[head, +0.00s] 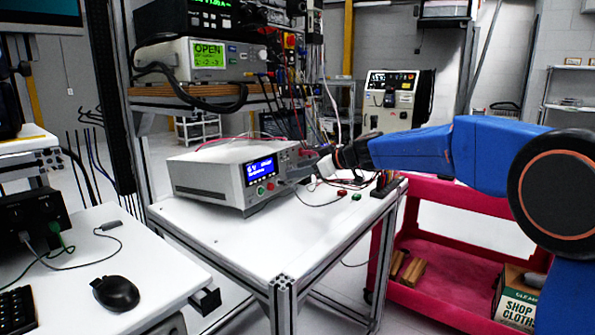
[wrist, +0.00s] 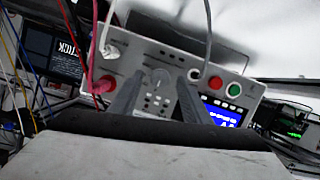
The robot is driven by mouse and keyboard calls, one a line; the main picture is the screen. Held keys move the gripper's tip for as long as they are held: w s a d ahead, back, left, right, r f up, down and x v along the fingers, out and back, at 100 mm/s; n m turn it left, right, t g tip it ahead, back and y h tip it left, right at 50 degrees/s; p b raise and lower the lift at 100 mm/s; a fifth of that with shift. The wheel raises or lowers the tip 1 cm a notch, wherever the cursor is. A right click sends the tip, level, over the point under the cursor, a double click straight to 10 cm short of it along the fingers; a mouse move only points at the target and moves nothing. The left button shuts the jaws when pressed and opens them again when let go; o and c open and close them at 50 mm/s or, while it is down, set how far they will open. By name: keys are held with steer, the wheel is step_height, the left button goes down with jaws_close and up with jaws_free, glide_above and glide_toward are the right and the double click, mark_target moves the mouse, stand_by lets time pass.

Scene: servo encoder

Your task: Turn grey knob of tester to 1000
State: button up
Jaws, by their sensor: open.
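The tester (head: 208,178) is a light grey box on the white table, with a lit blue display (head: 260,170) whose text is too small to read. In the wrist view its front panel (wrist: 118,62) appears turned over, with the display (wrist: 222,113) at lower right. The grey knob (wrist: 160,77) shows between my two fingers; its setting is not legible. My gripper (wrist: 159,82) is open, one finger on either side of the knob; I cannot tell whether they touch it. In the head view my gripper (head: 322,165) is at the right end of the front panel, and the knob cannot be made out.
Red and white cables (wrist: 84,50) plug into the panel beside the fingers. Red and green buttons (wrist: 216,83) sit near the display. Small red and green parts (head: 348,195) lie on the white table (head: 240,245). A red cart (head: 440,295) stands at right; the table's front is clear.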

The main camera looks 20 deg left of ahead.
steer(key=shift+w+a+f, duration=0.2)
steer(key=shift+a+f, duration=0.05)
steer(key=shift+a, duration=0.3)
steer(key=c, duration=1)
steer(key=shift+c, duration=0.2)
steer(key=m+g+y, duration=0.1)
steer(key=m, duration=0.5)
steer(key=m+g+y, duration=0.1)
steer(key=m+y, duration=0.1)
steer(key=m, duration=0.5)
steer(key=m+g+y, duration=0.1)
steer(key=m, duration=0.6)
steer(key=shift+w+d+f+g+y, duration=0.2)
steer(key=shift+w+f+g+y, duration=0.1)
steer(key=shift+f+g+y, duration=0.1)
steer(key=shift+m, duration=0.4)
